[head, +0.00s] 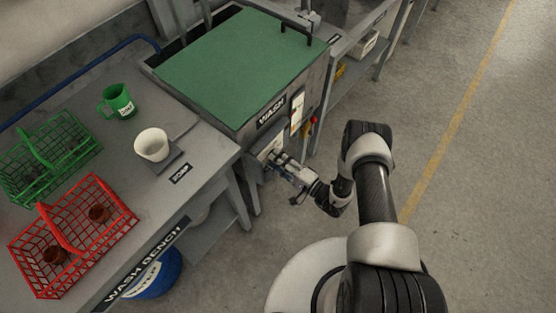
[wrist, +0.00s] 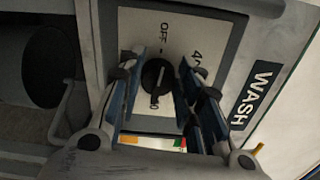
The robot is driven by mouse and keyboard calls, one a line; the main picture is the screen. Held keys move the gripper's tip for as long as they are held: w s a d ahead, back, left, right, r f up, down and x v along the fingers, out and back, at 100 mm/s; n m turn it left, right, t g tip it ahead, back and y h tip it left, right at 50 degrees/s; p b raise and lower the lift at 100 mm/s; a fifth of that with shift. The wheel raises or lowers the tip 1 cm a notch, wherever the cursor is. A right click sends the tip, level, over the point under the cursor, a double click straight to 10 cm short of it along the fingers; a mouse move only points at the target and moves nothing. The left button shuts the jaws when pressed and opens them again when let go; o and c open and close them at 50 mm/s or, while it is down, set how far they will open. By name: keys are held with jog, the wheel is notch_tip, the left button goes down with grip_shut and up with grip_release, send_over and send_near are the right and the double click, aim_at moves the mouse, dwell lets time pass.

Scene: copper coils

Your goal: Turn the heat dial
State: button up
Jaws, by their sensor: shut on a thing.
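The heat dial (wrist: 157,80) is a round black knob on a pale plate marked OFF and "40" in the wrist view. My gripper (wrist: 160,85) has its fingers on either side of the dial and is shut on it. In the head view my gripper (head: 277,160) reaches the front panel of the wash machine (head: 235,70), which has a green lid.
The wash bench (head: 200,150) on the left holds a red basket (head: 122,222) and a green basket (head: 85,120) with dark coils, a green mug (head: 118,101) and a white cup (head: 152,145). A red knob (head: 313,119) sits right of my gripper. Open floor lies at right.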

jog(key=shift+n, duration=0.6)
jog(key=o, duration=1)
jog(key=shift+c, duration=0.2)
jog(key=shift+d, duration=0.1)
jog(key=v, duration=1.2)
